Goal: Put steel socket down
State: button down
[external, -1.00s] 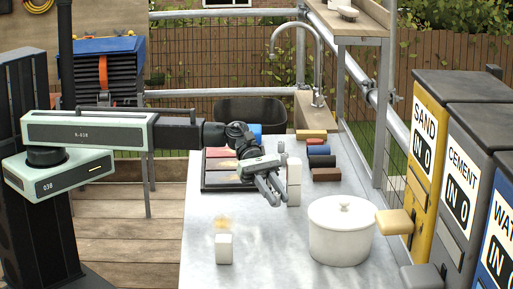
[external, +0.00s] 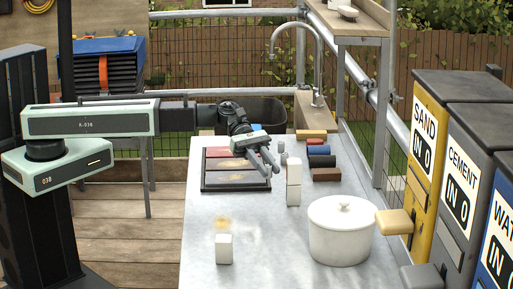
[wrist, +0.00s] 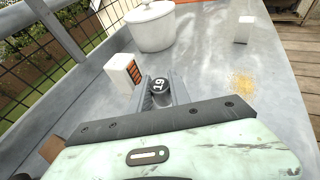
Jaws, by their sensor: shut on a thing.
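The steel socket (wrist: 160,90), a dark metal cylinder marked 19 on its end, is between the two fingers of my gripper (wrist: 161,92) in the wrist view. My gripper is shut on it. In the external view my gripper (external: 270,160) is over the worktop, at the right edge of the dark tray with coloured panels (external: 206,183). The socket cannot be made out there. Its height above the grey worktop (external: 300,250) is hard to tell.
A white upright block (external: 293,182) stands just right of my gripper; its slotted side shows orange in the wrist view (wrist: 134,73). A white lidded pot (external: 340,240), a small white block (external: 224,248) and coloured bars (external: 322,161) stand on the worktop. The front middle is clear.

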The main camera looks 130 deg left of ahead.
jog(key=s+a+n+y+p, duration=0.1)
jog(key=s+a+n+y, duration=0.15)
jog(key=a, duration=0.55)
jog(key=s+a+n+y, duration=0.15)
jog(key=s+a, duration=0.25)
jog(key=a, duration=0.5)
notch_tip(320, 180, down, 8)
jog(key=b, duration=0.8)
jog(key=shift+w+d+r, duration=0.1)
jog(key=shift+w+d, duration=0.05)
jog(key=shift+r, duration=0.2)
jog(key=shift+f, duration=0.15)
jog(key=c, duration=1.2)
grip_release()
